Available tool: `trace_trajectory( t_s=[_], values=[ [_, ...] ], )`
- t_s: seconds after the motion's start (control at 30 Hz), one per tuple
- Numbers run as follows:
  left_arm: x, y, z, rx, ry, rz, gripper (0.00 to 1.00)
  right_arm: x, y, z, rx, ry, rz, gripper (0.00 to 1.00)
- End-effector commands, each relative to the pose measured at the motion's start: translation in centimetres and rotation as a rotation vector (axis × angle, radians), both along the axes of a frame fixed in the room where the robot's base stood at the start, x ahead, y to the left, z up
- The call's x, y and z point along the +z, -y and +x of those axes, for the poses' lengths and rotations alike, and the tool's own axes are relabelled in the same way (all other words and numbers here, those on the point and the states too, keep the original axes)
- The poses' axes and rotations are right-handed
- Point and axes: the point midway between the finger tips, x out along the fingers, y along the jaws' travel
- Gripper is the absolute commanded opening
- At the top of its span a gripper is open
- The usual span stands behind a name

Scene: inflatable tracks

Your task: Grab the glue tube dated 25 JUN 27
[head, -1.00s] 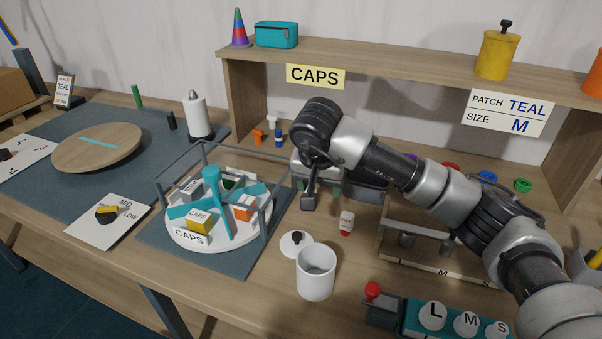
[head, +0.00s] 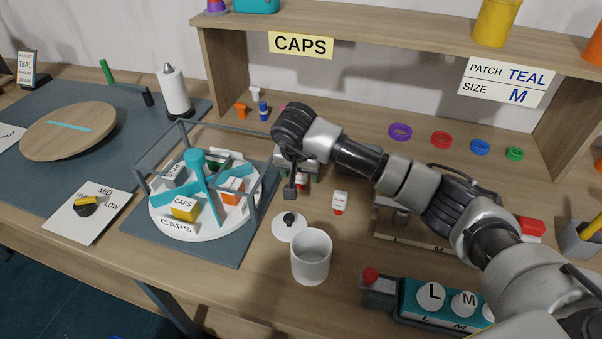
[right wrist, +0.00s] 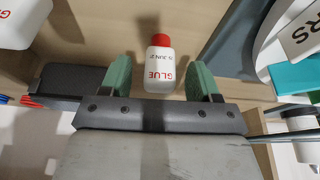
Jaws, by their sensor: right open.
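In the right wrist view a white glue tube (right wrist: 160,68) with a red cap stands between the two green finger pads of my right gripper (right wrist: 160,80). Its label reads GLUE and part of a date, something like "5 JUN 2"; the full date is not readable. The gripper is open, with gaps beside the tube. In the head view my right gripper (head: 298,178) is low over the bench, partly hidden by its own arm. My left gripper is not in view.
A white cup (head: 311,256) and its lid (head: 289,227) are in front of the gripper. A framed carousel (head: 165,231) with boxes stands to the left. Orange, white and blue small items stand behind.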

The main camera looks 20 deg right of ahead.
Motion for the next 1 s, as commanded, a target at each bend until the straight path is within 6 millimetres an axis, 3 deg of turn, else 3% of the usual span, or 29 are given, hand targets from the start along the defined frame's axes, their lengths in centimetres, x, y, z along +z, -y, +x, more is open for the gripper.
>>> trace_trajectory(
  t_s=[0.13,0.37,0.73,1.0],
  values=[
    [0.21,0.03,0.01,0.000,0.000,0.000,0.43,-1.39,0.31,0.39,-0.002,0.000,0.000,0.62],
    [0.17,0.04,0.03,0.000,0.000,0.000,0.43,-1.59,0.36,0.47,-0.001,0.002,-0.001,0.62],
    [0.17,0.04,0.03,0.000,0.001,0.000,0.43,-1.55,0.36,0.46,-0.001,0.002,-0.001,0.09],
    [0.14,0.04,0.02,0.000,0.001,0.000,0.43,-1.39,0.37,0.49,-0.001,0.003,-0.001,0.09]
  ],
)
